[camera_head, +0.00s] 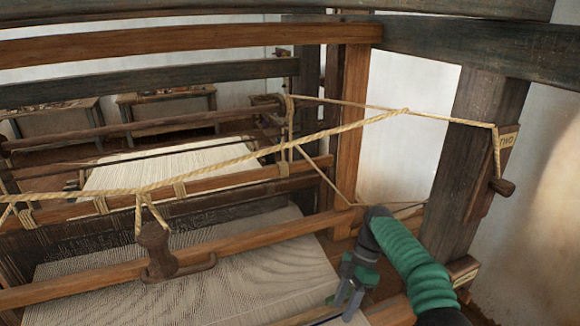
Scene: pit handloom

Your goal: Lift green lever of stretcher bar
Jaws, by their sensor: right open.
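My right gripper (346,302) points down over the right edge of the woven cloth (230,275), near the bottom of the view. Its grey fingers are apart, and I see nothing held between them. A small green piece (331,299) shows just left of the fingertips. It may be the lever of the stretcher bar, but it is too small and too covered to be sure. I cannot tell whether the fingers touch it. The stretcher bar is mostly hidden or below the view. My left gripper is not in view.
A wooden beam (240,238) with a wooden handle (160,252) crosses above the cloth. Rope (230,164) runs across to a peg (502,187) on the dark right post (470,150). My green-sleeved right arm comes in from the lower right, beside this post.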

